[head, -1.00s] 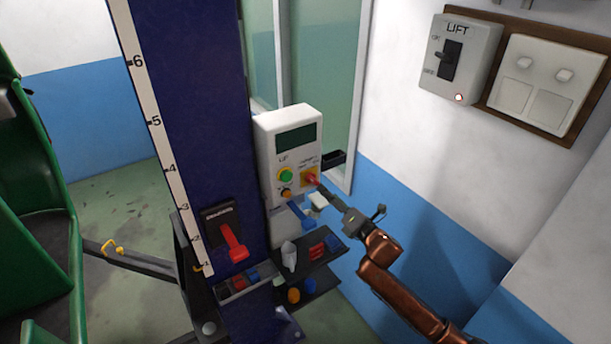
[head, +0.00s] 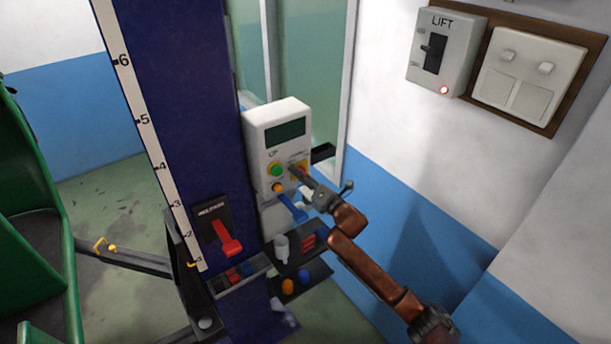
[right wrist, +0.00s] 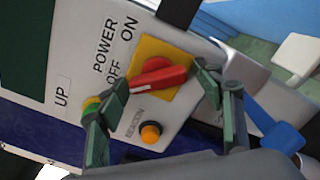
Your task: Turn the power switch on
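The white control box (head: 262,150) stands beside the blue column, with a dark screen, a green button and an orange button. Its power switch is a red knob (right wrist: 158,78) on a yellow plate (right wrist: 170,53), beside the words POWER, ON and OFF. The knob's left end lies near OFF. My right gripper (right wrist: 164,88) is open, with one green-grey finger on either side of the knob; contact cannot be told. In the head view, my right gripper (head: 297,174) is at the box front and hides most of the switch. My left gripper is not in view.
A blue lever (head: 293,208) and a cluttered shelf (head: 318,272) are below. A LIFT switch box (head: 446,52) hangs on the wall at right.

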